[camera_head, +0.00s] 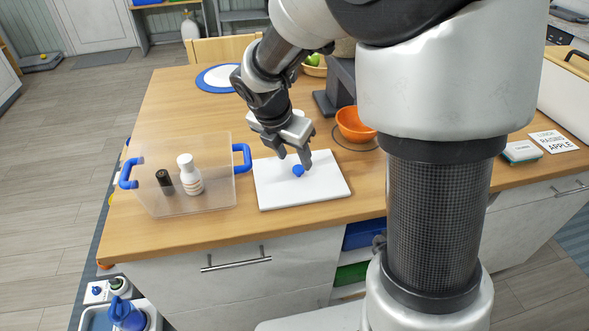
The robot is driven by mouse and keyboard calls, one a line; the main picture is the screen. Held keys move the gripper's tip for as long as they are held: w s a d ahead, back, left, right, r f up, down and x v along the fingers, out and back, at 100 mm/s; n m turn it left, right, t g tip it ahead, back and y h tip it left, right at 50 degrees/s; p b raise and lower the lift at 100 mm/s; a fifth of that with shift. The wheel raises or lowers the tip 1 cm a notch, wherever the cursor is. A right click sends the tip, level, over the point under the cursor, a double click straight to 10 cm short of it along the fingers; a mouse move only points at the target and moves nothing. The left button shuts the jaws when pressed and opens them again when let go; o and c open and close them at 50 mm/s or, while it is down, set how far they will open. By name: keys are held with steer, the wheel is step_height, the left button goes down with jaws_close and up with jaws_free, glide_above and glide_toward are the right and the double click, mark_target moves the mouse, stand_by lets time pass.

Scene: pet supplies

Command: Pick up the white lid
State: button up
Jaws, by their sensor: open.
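The white lid (322,192) is a flat rectangular panel with a small blue knob (298,171) near its middle. It lies flat on the wooden table, right of a clear bin. My gripper (294,160) is open and points down over the lid, with its fingertips close to the knob. I cannot tell whether the fingers reach around the knob or touch it. Nothing is seen held between the fingers.
The clear bin (212,200) with blue handles stands left of the lid. It holds a white bottle (190,178) and a small dark bottle (164,182). An orange bowl (354,125) stands behind the lid to the right. Bare table (172,105) lies behind the bin.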

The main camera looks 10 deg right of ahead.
mark_target(299, 168)
steer(key=b+x, duration=0.1)
steer(key=x, duration=0.4)
steer(key=shift+f, duration=0.1)
jaws_close()
